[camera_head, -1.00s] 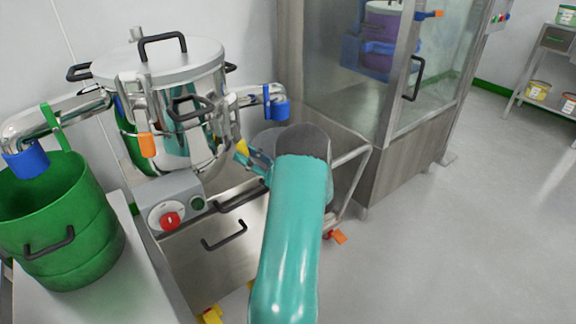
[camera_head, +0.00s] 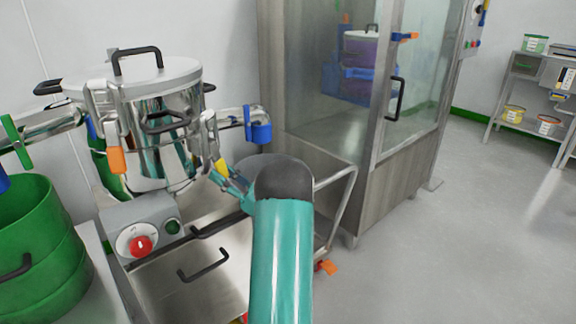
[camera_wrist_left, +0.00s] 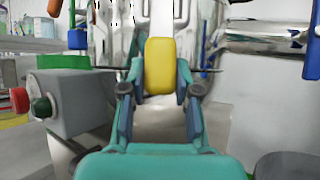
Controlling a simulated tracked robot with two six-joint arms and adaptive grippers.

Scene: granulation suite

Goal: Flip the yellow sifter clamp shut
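The yellow clamp handle (camera_head: 221,167) hangs at the right side of the steel sifter (camera_head: 160,130), low on its metal latch, and its lower end sticks outward. My left gripper (camera_head: 228,180) is at this handle, with its teal forearm partly blocking the view. The clamp's hinge is hidden behind the handle. My right gripper is not in view.
An orange clamp handle (camera_head: 117,160) is on the sifter's front left. A control box with a red knob (camera_head: 141,246) stands below. A green drum (camera_head: 40,250) is at left, a glass-doored cabinet (camera_head: 370,190) at right. Open floor lies at the right.

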